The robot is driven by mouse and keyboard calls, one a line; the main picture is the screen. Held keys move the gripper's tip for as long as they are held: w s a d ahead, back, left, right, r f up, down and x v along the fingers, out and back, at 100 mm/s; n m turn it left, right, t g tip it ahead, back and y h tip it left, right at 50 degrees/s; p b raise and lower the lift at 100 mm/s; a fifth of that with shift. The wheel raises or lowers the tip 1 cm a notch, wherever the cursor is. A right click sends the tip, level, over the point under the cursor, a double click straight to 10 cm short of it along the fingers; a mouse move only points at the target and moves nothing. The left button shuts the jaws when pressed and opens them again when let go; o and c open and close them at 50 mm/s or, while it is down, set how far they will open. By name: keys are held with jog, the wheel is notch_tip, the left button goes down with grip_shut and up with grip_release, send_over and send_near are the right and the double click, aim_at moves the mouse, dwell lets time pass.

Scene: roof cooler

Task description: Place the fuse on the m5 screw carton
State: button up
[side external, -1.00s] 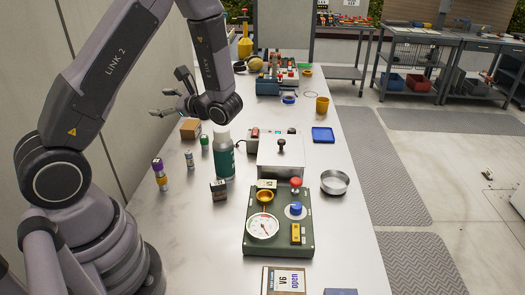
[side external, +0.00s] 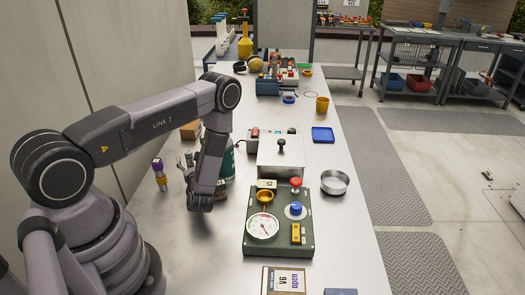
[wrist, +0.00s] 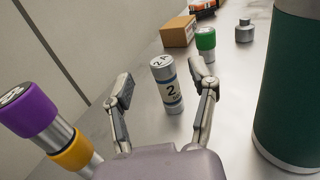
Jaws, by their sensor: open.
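The fuse (wrist: 172,98), a small grey cylinder marked "2 A", stands upright on the bench in the wrist view. My gripper (wrist: 162,78) is open, with its fingers on either side of the fuse and gaps visible. The fuse appears slightly beyond the fingers. A brown carton (wrist: 178,32) stands behind the fuse; I cannot read a label on it, but it looks like the screw carton. In the side external view the carton (side external: 190,130) is partly hidden by my arm, and my gripper (side external: 187,160) is low over the bench.
A purple and yellow stacked piece (wrist: 55,130) stands close at left. A large green bottle (wrist: 290,90) stands close at right. A green-capped cylinder (wrist: 205,40) and a grey weight (wrist: 244,33) are behind. The green control panel (side external: 279,222) lies right of my arm.

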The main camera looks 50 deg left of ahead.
aim_at(189, 155)
jog(key=x, duration=0.3)
jog(key=shift+w+a, duration=0.2)
jog(key=shift+a, duration=0.1)
grip_shut()
